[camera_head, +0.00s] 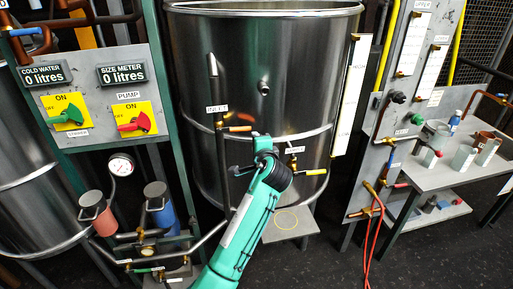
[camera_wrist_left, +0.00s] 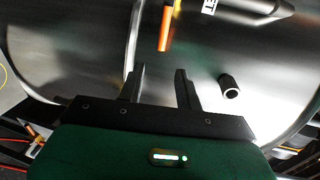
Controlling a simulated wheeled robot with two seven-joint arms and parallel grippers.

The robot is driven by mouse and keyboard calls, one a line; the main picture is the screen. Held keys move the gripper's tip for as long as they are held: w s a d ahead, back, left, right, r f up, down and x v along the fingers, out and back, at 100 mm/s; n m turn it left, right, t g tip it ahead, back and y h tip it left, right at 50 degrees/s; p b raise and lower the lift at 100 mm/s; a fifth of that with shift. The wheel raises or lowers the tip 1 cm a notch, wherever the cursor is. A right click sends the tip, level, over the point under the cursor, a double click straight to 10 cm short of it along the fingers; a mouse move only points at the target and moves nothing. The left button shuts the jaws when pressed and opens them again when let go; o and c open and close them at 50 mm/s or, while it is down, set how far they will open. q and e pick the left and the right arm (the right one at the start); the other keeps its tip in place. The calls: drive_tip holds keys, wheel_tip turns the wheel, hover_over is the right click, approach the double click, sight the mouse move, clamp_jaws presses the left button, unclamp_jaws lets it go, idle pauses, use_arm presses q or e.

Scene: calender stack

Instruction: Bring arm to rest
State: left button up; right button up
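My left arm, teal, rises from the bottom middle of the head view to the front of a large steel tank (camera_head: 290,70). My left gripper (camera_head: 238,170) is in front of the tank's lower part, close to the valve pipe labelled INLET (camera_head: 218,135). In the left wrist view its two black fingers (camera_wrist_left: 160,88) stand apart with nothing between them. An orange valve handle (camera_wrist_left: 165,28) lies beyond the fingertips, apart from them. It also shows in the head view (camera_head: 238,129). A short dark pipe stub (camera_wrist_left: 230,88) is right of the fingers. My right gripper is not in view.
At right, a grey table (camera_head: 440,175) holds several containers. Dark floor (camera_head: 320,262) is open in front.

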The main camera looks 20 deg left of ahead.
use_arm(q)
drive_tip(key=shift+s+d, duration=0.15)
drive_tip(key=shift+s, duration=0.1)
